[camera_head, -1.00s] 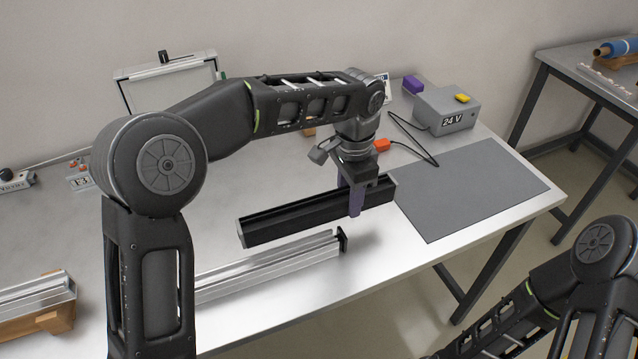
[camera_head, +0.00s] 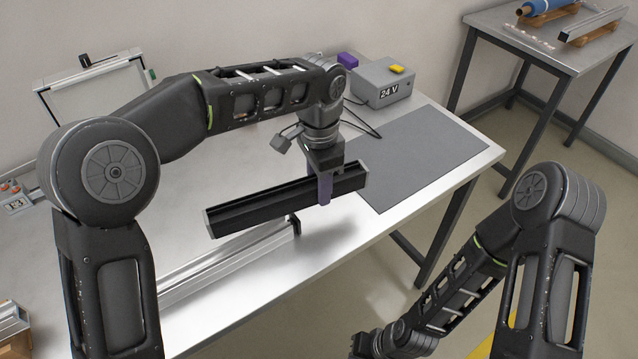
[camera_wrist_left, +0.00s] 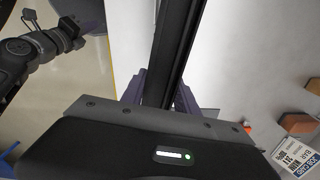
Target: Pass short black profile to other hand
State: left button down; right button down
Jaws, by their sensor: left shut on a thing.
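The short black profile (camera_head: 262,205) is a dark slotted bar held above the table in the head view. My left gripper (camera_head: 323,188) is shut on it near its right end, with purple fingers on either side. The long left part of the bar sticks out toward the left. In the left wrist view the black profile (camera_wrist_left: 172,55) runs up the picture between the purple fingers. My right arm is at the lower right of the head view, apart from the profile. Its fingers do not show clearly there.
A silver profile (camera_head: 225,262) lies on the table (camera_head: 340,270) below the black one. A grey mat (camera_head: 425,155) lies to the right, with a grey 24 V box (camera_head: 382,85) behind it. A white-framed case (camera_head: 100,95) stands at the back left. A second table (camera_head: 530,35) stands far right.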

pick_arm(q)
jog(key=n, duration=0.4)
jog(key=shift+n, duration=0.4)
jog(key=n, duration=0.5)
jog(key=shift+n, duration=0.3)
pick_arm(e)
jog(key=c, duration=2.1)
grip_release()
